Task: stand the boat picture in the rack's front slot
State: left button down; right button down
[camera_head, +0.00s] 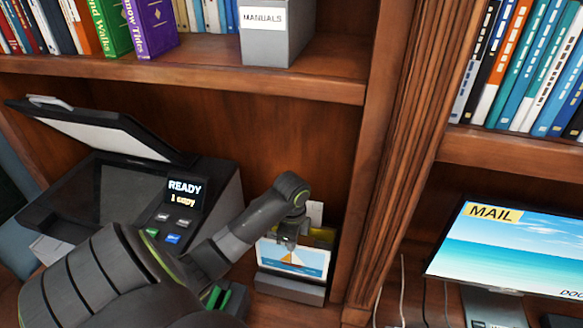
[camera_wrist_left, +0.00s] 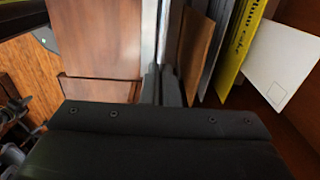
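The boat picture (camera_head: 293,262) shows a sailboat on blue water in a pale border. It stands upright at the front of the grey rack (camera_head: 290,290), its lower edge at the rack's front wall; whether it rests on the slot's floor is hidden. My left gripper (camera_head: 289,240) is over its top edge. In the left wrist view, the fingers (camera_wrist_left: 162,86) are close together on a thin pale panel, the picture seen edge-on (camera_wrist_left: 163,30). My right gripper is in neither view.
Behind the picture stand a yellow item (camera_wrist_left: 240,45) and a white card (camera_wrist_left: 281,62). A copier (camera_head: 130,190) with its lid up is at left. A wood upright (camera_head: 385,170) is close on the right, with a monitor (camera_head: 510,250) beyond it. A shelf (camera_head: 200,72) is overhead.

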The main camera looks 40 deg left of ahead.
aim_at(291, 259)
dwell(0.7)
pick_arm(q)
jog(key=shift+p, duration=0.4)
jog(key=shift+f+b, duration=0.3)
jog(key=shift+f, duration=0.2)
jog(key=shift+f+b, duration=2)
jog(key=shift+f, duration=1.7)
jog(key=shift+r, duration=0.15)
